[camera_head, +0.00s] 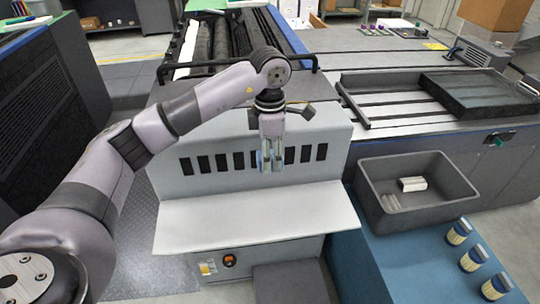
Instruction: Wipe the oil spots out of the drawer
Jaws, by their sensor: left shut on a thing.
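My left gripper (271,160) points down in front of the slotted front panel of a light grey machine unit (335,135). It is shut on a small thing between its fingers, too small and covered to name. A pale flat shelf-like surface (255,222) juts out below the gripper; I cannot tell whether it is the drawer. I can make out no oil spots on it. My right gripper is not in view.
A dark grey bin (365,190) with a whitish block (412,184) inside stands on a blue surface (365,265) at right. Several jars, one a blue-banded jar (459,232), stand at its right edge. Dark rollers (220,40) lie behind my arm.

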